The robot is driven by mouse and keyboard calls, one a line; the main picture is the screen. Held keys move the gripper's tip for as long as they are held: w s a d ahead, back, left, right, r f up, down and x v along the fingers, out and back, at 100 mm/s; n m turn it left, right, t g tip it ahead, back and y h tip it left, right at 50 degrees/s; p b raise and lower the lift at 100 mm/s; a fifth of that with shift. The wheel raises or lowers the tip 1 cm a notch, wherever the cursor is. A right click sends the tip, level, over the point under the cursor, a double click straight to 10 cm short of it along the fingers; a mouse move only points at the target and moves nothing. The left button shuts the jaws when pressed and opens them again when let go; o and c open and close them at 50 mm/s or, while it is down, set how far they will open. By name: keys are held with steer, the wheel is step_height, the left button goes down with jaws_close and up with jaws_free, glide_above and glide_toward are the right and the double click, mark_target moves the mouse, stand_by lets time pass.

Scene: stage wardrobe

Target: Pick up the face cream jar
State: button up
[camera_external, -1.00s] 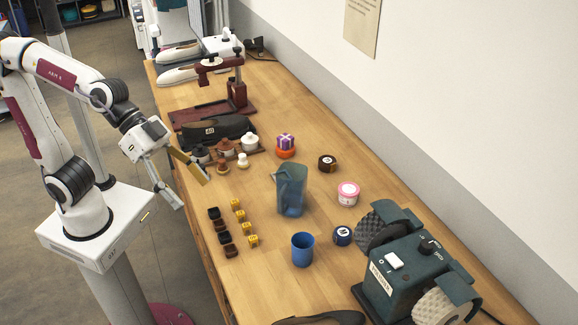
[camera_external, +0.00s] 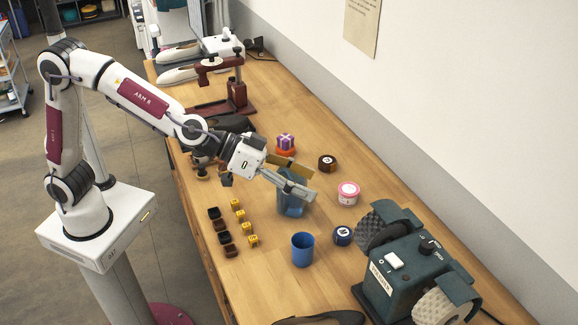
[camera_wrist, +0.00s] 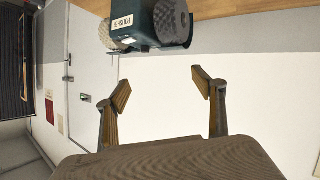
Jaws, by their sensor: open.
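A pink-and-white round jar (camera_external: 348,193), which looks like the face cream jar, stands on the workbench to the right of my gripper in the external view. My gripper (camera_external: 308,180) is open and empty, above the blue translucent container (camera_external: 291,205) and partly covering it. The jar is apart from the fingers. In the wrist view my open fingers (camera_wrist: 161,84) have only wall between them; the jar is not seen there.
A brown tin (camera_external: 327,163) and a navy tin (camera_external: 342,236) flank the jar. A blue cup (camera_external: 302,250) stands nearer, and a purple box sits on an orange tin (camera_external: 285,152). A green polisher (camera_external: 398,270) stands at right; it also shows in the wrist view (camera_wrist: 150,25).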

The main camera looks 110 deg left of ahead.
steer(key=w+a+f+n+y, duration=0.25)
steer(key=w+a+f, duration=0.2)
steer(key=a, duration=0.25)
steer(key=n+g+y, duration=0.5)
steer(key=g+y, duration=0.2)
glide_toward(345, 191)
steer(key=w+a, duration=0.2)
steer(key=a, duration=0.1)
steer(key=shift+w+f, duration=0.2)
steer(key=shift+f, duration=0.05)
steer(key=shift+s+a+f+y, duration=0.25)
steer(key=shift+f, duration=0.15)
steer(key=shift+a, duration=0.1)
steer(key=shift+x, duration=1.25)
steer(key=shift+f+x, duration=0.15)
steer(key=shift+x, duration=1.1)
steer(key=shift+f+x, duration=0.15)
steer(key=shift+x, duration=1.15)
